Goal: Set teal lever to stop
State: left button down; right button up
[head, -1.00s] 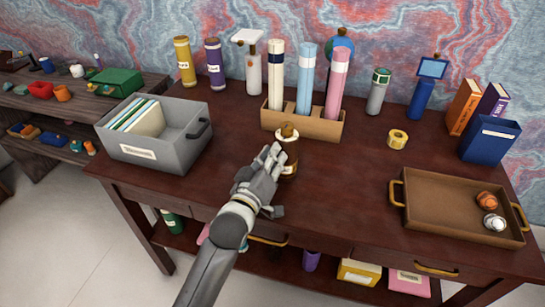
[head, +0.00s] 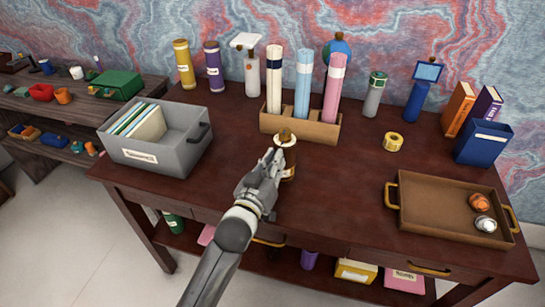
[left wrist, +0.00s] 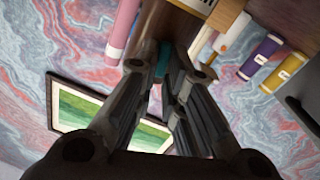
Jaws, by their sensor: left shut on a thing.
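A dark brown bottle-like object (head: 289,158) with a round tan top stands on the desk in front of the tube holder. My left gripper (head: 271,164) is at its left front side and hides part of it. In the left wrist view the brown body (left wrist: 188,30) is at the top, and a teal piece, which looks like the teal lever (left wrist: 163,60), shows between the fingertips of my left gripper (left wrist: 168,72). The fingers are shut on this lever. Its setting and any stop mark cannot be read. My right gripper is not in view.
Behind is a tan holder (head: 320,132) with several tall tubes. A grey file bin (head: 175,160) stands left, a yellow tape roll (head: 393,142) right. A brown tray (head: 425,215) with two small objects lies front right.

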pick_arm(q)
jog(key=shift+s+d+r+m+p, duration=0.1)
jog(key=shift+m+p, duration=0.15)
jog(key=shift+m, duration=0.35)
jog(key=shift+d+m+p, duration=0.1)
jog(key=shift+m+p, duration=0.15)
jog(key=shift+m, duration=0.35)
jog(key=c, duration=1.5)
grip_release()
jog(key=shift+s, duration=0.1)
jog(key=v, duration=1.2)
